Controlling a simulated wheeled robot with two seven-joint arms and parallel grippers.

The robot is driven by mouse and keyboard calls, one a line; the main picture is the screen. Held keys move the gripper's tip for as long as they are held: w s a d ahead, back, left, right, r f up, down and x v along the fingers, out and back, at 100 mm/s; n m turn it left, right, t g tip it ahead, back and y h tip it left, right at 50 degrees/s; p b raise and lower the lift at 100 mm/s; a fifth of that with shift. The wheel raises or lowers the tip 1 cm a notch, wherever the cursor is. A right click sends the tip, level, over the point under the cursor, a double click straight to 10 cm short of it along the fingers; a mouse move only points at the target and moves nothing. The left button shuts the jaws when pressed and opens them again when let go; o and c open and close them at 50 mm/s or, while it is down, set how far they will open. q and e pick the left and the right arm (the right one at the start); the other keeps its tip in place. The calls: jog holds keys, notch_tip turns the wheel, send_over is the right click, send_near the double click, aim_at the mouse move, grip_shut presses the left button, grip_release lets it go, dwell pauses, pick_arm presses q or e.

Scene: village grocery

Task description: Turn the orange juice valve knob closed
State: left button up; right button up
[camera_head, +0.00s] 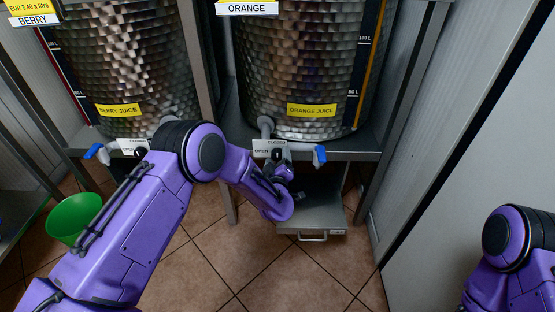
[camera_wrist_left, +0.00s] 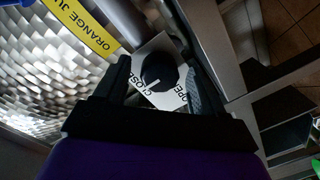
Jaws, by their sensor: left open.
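The orange juice valve knob (camera_head: 277,154) is black and sits on a white plate (camera_head: 262,148) marked CLOSED and OPEN, below the orange juice tank (camera_head: 290,70). In the left wrist view the knob (camera_wrist_left: 158,72) lies between my two fingers, and its white mark points to the lower left, towards the CLOSED word. My left gripper (camera_wrist_left: 155,68) is open around the knob; I cannot tell whether the fingers touch it. In the head view the left wrist hides most of this gripper (camera_head: 281,170). Of my right arm only a link shows; its gripper is out of view.
A blue tap handle (camera_head: 320,155) is just right of the plate. The berry juice tank (camera_head: 130,65) with its own blue tap (camera_head: 97,153) stands to the left. A metal shelf (camera_head: 312,212) sits below the orange tank.

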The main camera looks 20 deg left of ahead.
pick_arm(q)
jog(key=p+v, duration=0.1)
jog(key=v, duration=0.9)
jog(key=shift+s, duration=0.15)
jog(key=s+a+f+m+g+h, duration=0.1)
jog(key=s+a+f+m+g, duration=0.25)
jog(key=s+f, duration=0.4)
jog(key=s+a+f+m+g+h, duration=0.1)
jog(key=s+a+f+m+g, duration=0.1)
jog(key=s+f+g, duration=0.35)
jog(key=s+a+f+g, duration=0.2)
jog(key=s+a+g, duration=0.15)
jog(key=s, duration=0.85)
jog(key=s+a+f+g, duration=0.25)
jog(key=s+a, duration=0.25)
jog(key=s, duration=0.7)
notch_tip(320, 180, up, 16)
jog(key=t+p, duration=0.1)
jog(key=p, duration=1.5)
jog(key=shift+w+d+y, duration=0.3)
jog(key=shift+w, duration=0.15)
